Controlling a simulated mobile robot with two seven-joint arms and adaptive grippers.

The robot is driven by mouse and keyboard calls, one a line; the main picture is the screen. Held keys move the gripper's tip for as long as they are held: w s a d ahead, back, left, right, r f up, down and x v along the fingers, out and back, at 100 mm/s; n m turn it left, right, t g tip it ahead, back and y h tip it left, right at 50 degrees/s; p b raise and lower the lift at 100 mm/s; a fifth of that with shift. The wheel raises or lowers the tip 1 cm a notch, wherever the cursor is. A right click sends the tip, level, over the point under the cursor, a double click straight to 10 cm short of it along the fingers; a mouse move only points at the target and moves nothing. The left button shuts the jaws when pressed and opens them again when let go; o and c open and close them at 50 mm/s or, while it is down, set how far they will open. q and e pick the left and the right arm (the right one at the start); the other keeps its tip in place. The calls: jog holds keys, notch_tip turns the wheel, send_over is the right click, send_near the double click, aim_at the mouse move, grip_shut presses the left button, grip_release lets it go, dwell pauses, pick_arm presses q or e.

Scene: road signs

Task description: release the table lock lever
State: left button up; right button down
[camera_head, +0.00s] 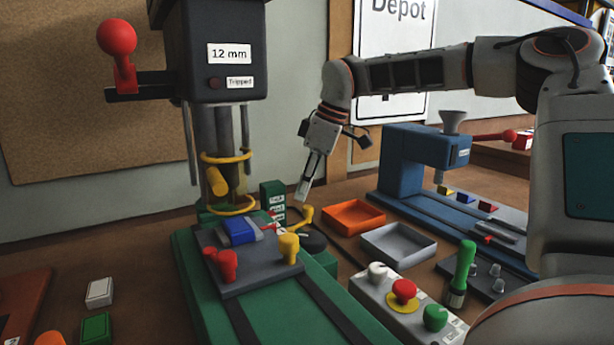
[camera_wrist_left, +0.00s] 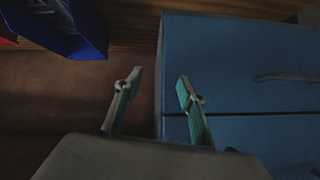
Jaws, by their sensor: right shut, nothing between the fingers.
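The drill press (camera_head: 213,50) has a green base (camera_head: 195,285) and a dark table (camera_head: 245,275). A yellow lever (camera_head: 303,217) sticks up beside a black round part at the table's right rear; it looks like the table lock lever, though no label on it is readable. My right gripper (camera_head: 304,192) points down just above this yellow lever, its fingers shut and empty. I cannot tell whether it touches the lever. My left gripper (camera_wrist_left: 157,88) shows only in the left wrist view. Its fingers are apart with nothing between them, in front of a blue cabinet (camera_wrist_left: 240,70).
A blue workpiece (camera_head: 238,231) and red and yellow knobs sit on the press table. Orange (camera_head: 353,217) and grey (camera_head: 398,245) trays, a button box (camera_head: 385,298) and a blue press (camera_head: 402,165) stand to the right. A blue bin (camera_wrist_left: 85,35) is near my left gripper.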

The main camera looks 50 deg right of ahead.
pick_arm(q)
jog(key=shift+w+d+r, duration=0.1)
jog(key=shift+w+r, duration=0.2)
pick_arm(e)
jog(key=shift+x, duration=1.25)
pick_arm(q)
jog(key=shift+s+f, duration=0.45)
pick_arm(e)
jog(key=shift+s, duration=0.15)
pick_arm(q)
jog(key=shift+s+b, duration=0.1)
jog(key=shift+b, duration=0.25)
pick_arm(e)
jog(key=shift+s, duration=0.2)
jog(key=shift+s+d+f, duration=0.1)
jog(key=shift+s, duration=0.2)
jog(key=shift+s+b, duration=0.35)
jog(key=shift+s, duration=0.1)
pick_arm(q)
jog(key=shift+d+r, duration=0.1)
jog(key=shift+d, duration=0.1)
pick_arm(e)
jog(key=shift+s, duration=0.4)
pick_arm(q)
jog(key=shift+r, duration=0.15)
pick_arm(e)
jog(key=shift+s, duration=0.1)
